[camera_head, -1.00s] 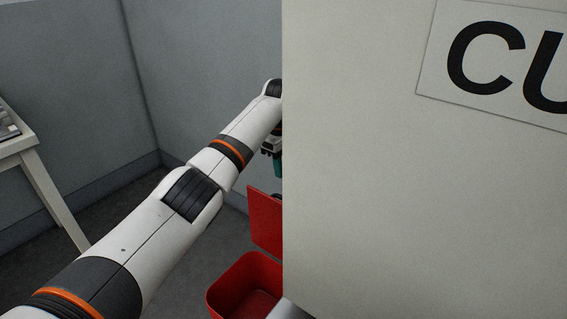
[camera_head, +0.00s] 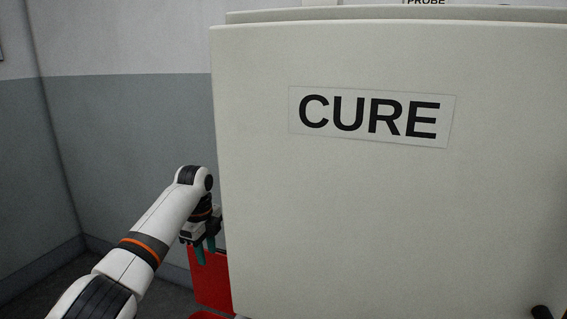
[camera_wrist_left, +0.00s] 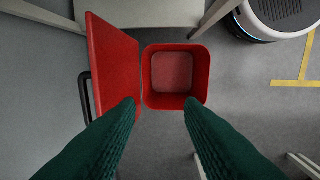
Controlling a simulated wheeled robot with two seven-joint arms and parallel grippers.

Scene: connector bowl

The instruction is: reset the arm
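My left arm comes in from the left in the head view, and its gripper (camera_head: 205,252) hangs pointing down beside the left edge of a large pale panel. Its two green fingers are apart with nothing between them. In the left wrist view the open fingers (camera_wrist_left: 160,106) point toward a red bin (camera_wrist_left: 146,75), seen from above and empty, with its red lid (camera_wrist_left: 108,60) swung open on the left. In the head view the red lid (camera_head: 208,282) shows only partly, behind the panel's edge. My right gripper is not in view.
The pale panel (camera_head: 330,220), with a sign reading CURE (camera_head: 368,116), fills the middle and right of the head view. A second panel edge shows behind its top. A round white-and-dark base (camera_wrist_left: 280,15) stands at upper right in the wrist view.

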